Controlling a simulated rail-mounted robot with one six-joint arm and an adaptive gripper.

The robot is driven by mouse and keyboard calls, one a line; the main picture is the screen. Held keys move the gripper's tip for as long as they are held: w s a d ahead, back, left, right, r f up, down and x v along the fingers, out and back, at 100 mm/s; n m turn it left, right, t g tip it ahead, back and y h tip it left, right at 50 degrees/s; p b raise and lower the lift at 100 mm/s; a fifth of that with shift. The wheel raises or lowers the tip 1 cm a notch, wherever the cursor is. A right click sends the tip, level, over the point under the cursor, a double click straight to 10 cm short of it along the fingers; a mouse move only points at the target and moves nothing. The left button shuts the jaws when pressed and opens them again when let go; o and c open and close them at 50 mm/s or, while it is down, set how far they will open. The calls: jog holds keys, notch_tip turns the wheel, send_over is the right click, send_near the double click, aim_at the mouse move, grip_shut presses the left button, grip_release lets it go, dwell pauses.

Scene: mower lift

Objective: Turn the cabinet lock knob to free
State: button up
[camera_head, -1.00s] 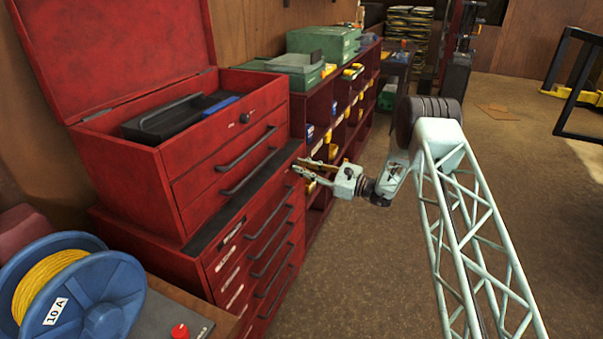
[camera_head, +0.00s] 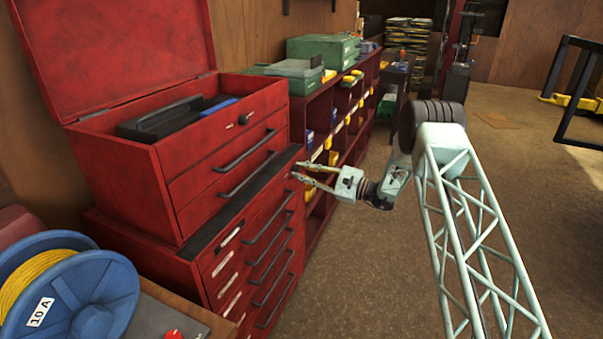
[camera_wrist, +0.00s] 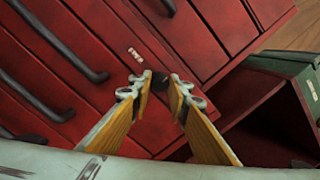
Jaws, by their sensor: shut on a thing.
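The red lower tool cabinet (camera_head: 212,265) stands at left with its drawer fronts facing my arm. My gripper (camera_head: 294,171) is at the upper right corner of its front. In the wrist view, a small dark round lock knob (camera_wrist: 160,81) sits between the fingertips of my gripper (camera_wrist: 160,79), on the red front. The fingers are shut on it from both sides. A small pale label (camera_wrist: 136,54) is beside the knob; its marking is too small to read. In the head view the knob is hidden at the fingertips.
A red top chest (camera_head: 140,180) with its lid open stands on the cabinet and has another dark knob (camera_head: 243,119). A red shelf unit (camera_head: 312,115) with bins is just behind my gripper. A blue cable reel (camera_head: 95,300) is at front left.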

jog(key=o, duration=0.8)
jog(key=shift+o, duration=0.2)
jog(key=r+v, duration=0.1)
jog(key=v, duration=1)
jog(key=shift+d+f, duration=0.4)
jog(key=shift+f, duration=0.1)
jog(key=shift+s, duration=0.15)
